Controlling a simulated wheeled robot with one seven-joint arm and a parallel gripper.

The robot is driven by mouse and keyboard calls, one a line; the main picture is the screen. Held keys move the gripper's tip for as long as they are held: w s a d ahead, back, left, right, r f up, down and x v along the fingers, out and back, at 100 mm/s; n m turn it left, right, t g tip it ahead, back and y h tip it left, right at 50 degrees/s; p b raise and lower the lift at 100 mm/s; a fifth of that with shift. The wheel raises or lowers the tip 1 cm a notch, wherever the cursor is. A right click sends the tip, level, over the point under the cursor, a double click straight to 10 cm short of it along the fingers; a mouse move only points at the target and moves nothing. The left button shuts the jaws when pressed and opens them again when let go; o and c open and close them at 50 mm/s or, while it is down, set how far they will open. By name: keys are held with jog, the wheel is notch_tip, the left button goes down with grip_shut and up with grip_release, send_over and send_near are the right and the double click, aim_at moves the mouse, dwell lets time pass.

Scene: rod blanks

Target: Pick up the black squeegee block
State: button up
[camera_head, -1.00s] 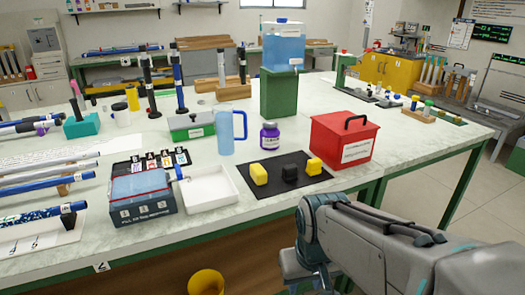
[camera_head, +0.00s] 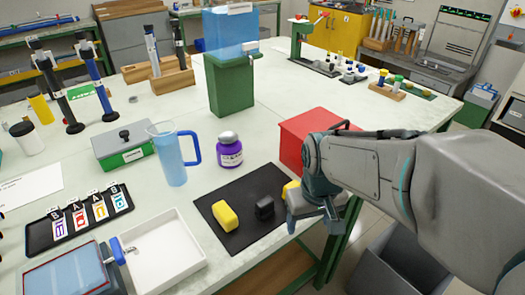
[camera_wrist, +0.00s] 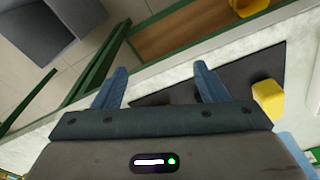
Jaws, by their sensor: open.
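The black squeegee block (camera_head: 264,207) lies on a dark mat (camera_head: 238,238) on the bench, between a yellow block (camera_head: 225,215) at left and a second yellow block (camera_head: 290,188) at right. My arm partly covers the second one. My gripper (camera_head: 312,228) hangs by the mat's right front edge, to the right of the black block and apart from it. In the wrist view its two fingers (camera_wrist: 163,80) are spread with nothing between them. That view shows part of the mat (camera_wrist: 235,75) and one yellow block (camera_wrist: 268,98); I cannot make out the black block there.
A red box (camera_head: 295,140) stands behind my gripper, partly covered by my arm. A purple-labelled bottle (camera_head: 230,150) and a blue jug (camera_head: 170,155) stand behind the mat. A white tray (camera_head: 165,250) lies to its left. A grey bin (camera_head: 395,265) stands beside the bench.

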aim_at(265, 202)
jog(key=w+a+r+n+g+p, duration=0.1)
jog(key=w+a+r+n+p, duration=0.3)
jog(key=w+a+r+p, duration=0.7)
jog(key=shift+n, duration=0.3)
jog(key=s+f, duration=0.1)
jog(key=f, duration=0.2)
jog(key=s+d+f+p, duration=0.1)
jog(key=f, duration=0.2)
jog(key=s+f, duration=0.1)
jog(key=f, duration=0.2)
jog(key=shift+s+d+f+p, duration=0.25)
jog(key=shift+s+d+p, duration=0.05)
jog(key=shift+d+p, duration=0.1)
jog(key=shift+w+f+p, duration=0.15)
jog(key=shift+f+p, duration=0.05)
jog(key=shift+f, duration=1.1)
jog(key=shift+w+f+p, duration=0.1)
jog(key=shift+f+p, duration=0.05)
jog(key=shift+f, duration=1.15)
jog(key=c, duration=1.1)
